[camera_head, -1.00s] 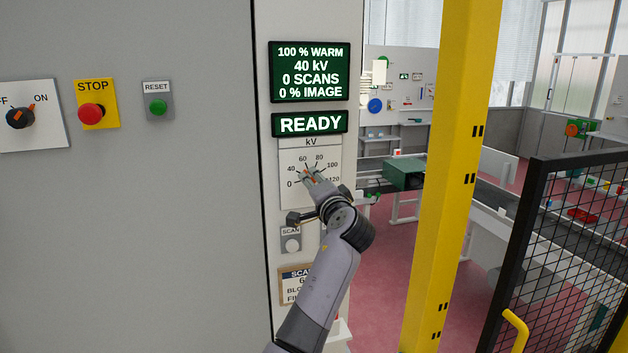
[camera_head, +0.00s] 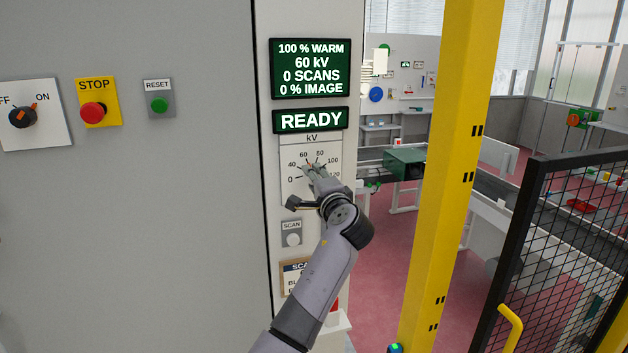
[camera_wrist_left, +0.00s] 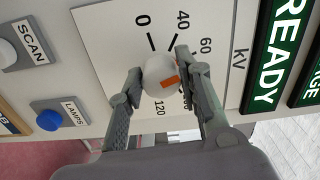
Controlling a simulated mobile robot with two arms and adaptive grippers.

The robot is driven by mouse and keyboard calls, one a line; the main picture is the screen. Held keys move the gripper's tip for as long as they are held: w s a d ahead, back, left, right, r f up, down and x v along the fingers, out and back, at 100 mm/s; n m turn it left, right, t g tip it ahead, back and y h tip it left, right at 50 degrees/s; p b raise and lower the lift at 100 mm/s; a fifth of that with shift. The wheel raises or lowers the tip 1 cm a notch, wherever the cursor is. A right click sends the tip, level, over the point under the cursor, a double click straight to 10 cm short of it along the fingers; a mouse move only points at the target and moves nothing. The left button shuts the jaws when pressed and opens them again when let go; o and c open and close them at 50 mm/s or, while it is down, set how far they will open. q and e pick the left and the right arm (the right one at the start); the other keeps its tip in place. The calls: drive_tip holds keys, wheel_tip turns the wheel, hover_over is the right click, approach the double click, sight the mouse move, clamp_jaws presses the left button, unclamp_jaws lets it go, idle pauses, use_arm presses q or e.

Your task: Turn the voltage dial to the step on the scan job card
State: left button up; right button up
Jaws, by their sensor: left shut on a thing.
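The voltage dial knob (camera_wrist_left: 157,78) is a pale round knob with an orange mark, on a white kV plate (camera_head: 291,196) marked 0 to 120. The green display (camera_head: 310,69) reads 60 kV, 100 % WARM, 0 SCANS, 0 % IMAGE. The scan job card (camera_head: 295,279) is below, mostly hidden by my arm; its step cannot be read now. My right gripper is out of view.
A READY sign (camera_head: 310,121) is above the dial. A SCAN button (camera_head: 292,239) is below it, and a blue LAMPS button (camera_wrist_left: 49,119) shows nearby. STOP (camera_head: 93,110) and RESET (camera_head: 158,105) are left. A yellow post (camera_head: 455,180) stands right.

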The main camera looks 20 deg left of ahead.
use_arm(q)
drive_tip(key=shift+d+f, duration=0.1)
drive_tip(key=o, duration=1.1)
drive_tip(key=shift+o, duration=0.2)
drive_tip(key=v, duration=1.2)
